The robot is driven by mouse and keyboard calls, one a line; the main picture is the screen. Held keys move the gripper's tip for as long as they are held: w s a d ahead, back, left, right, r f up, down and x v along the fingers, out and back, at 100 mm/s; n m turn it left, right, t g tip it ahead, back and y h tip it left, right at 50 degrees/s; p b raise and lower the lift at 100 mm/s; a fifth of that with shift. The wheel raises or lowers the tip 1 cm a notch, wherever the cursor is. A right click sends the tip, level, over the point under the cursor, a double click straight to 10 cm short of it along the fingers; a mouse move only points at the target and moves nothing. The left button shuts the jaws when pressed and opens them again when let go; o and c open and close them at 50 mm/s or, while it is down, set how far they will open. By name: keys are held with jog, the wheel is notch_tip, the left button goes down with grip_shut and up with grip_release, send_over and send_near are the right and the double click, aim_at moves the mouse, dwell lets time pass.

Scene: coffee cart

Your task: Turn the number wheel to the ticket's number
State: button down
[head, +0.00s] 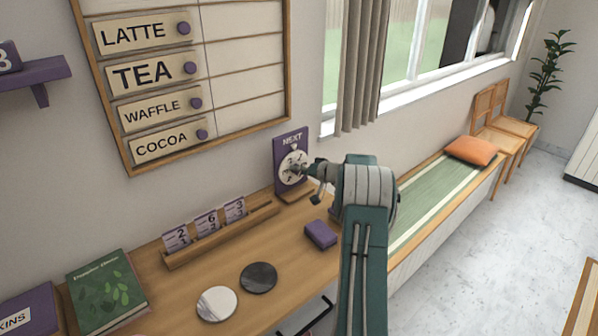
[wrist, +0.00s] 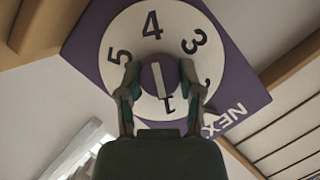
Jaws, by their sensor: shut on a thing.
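The number wheel (head: 290,167) is a white disc on an upright purple board (head: 279,146) marked NEXT, at the back of the counter. In the wrist view the wheel (wrist: 153,20) shows 5, 4, 3 and 1, with a digit between 3 and 1 mostly hidden by a finger. NEXT (wrist: 224,121) is at lower right there, nearest that hidden digit. My gripper (wrist: 158,72) has a finger on each side of the central knob (wrist: 156,82) and is shut on it. In the head view my gripper (head: 306,170) reaches the wheel from the right. Number cards (head: 206,222) stand in a wooden rack (head: 225,234).
A white disc (head: 217,304) and a dark disc (head: 258,278) lie in front of the rack. A green book (head: 106,289) is at left. A menu board (head: 207,80) hangs above.

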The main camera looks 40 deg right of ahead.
jog(key=m, duration=0.2)
jog(key=m+y, duration=0.1)
jog(key=shift+d+f+m+t+y, duration=0.1)
jog(key=shift+d+m+t+y, duration=0.1)
jog(key=shift+m+t+y, duration=0.15)
jog(key=shift+m, duration=0.25)
dwell(0.3)
jog(key=shift+c, duration=1.5)
grip_release()
jog(key=shift+o, duration=0.2)
jog(key=shift+d, duration=0.15)
jog(key=shift+s, duration=0.3)
jog(key=v, duration=1.1)
jog(key=shift+s+d+f, duration=0.2)
jog(key=shift+d, duration=0.05)
